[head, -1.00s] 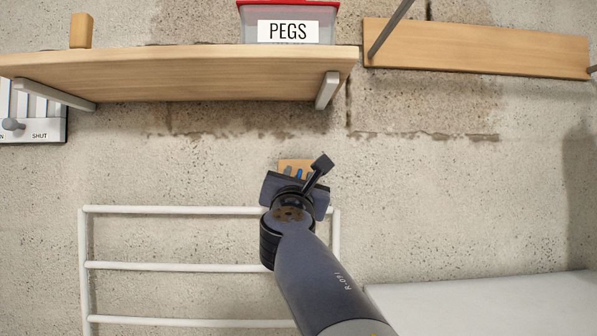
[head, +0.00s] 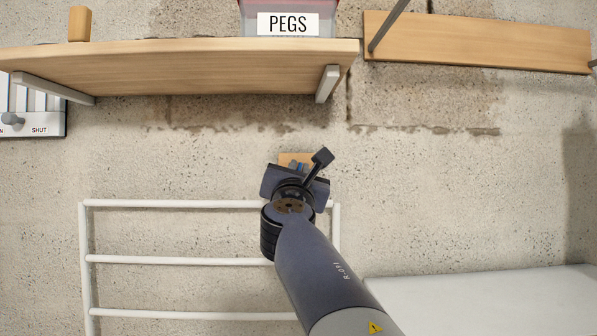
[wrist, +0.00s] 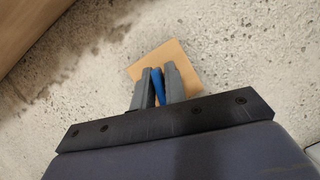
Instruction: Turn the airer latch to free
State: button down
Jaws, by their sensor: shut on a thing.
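The airer latch shows as a blue handle (wrist: 157,84) on a square wooden plate (wrist: 184,62) fixed to the wall in the wrist view. My gripper (wrist: 157,72) has its two grey fingers shut on the blue handle, one on each side. In the head view my gripper (head: 298,166) is at the wooden plate (head: 287,157), just above the airer's top rail, and my wrist hides most of the latch. Any markings on the plate are hidden or too small to read. The white airer (head: 150,204) is against the wall below.
A wooden shelf (head: 180,72) with a clear PEGS box (head: 288,22) and a wooden block (head: 79,24) is above. A second wooden board (head: 480,42) is at upper right. A switch panel marked SHUT (head: 35,115) is at far left. A white surface (head: 490,305) is at lower right.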

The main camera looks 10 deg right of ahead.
jog(key=shift+m, duration=0.4)
jog(key=m+g+h, duration=0.1)
jog(key=m, duration=0.1)
jog(key=m+h, duration=0.1)
jog(key=m, duration=0.2)
jog(key=shift+g, duration=0.4)
jog(key=m+g, duration=0.1)
jog(key=m, duration=0.1)
jog(key=m+h+p, duration=0.1)
jog(key=m, duration=0.1)
jog(key=shift+d+m+g, duration=0.1)
jog(key=shift+m+g, duration=0.2)
jog(key=shift+g, duration=0.1)
jog(key=m+g+p, duration=0.1)
jog(key=m+p, duration=0.1)
jog(key=m, duration=0.2)
jog(key=shift+m+g, duration=0.3)
jog(key=shift+g, duration=0.1)
jog(key=shift+f+m+g+p, duration=0.15)
jog(key=shift+m+g+p, duration=0.45)
jog(key=shift+m, duration=0.8)
jog(key=shift+f, duration=0.1)
jog(key=c, duration=1.6)
grip_release()
jog(key=shift+o, duration=0.2)
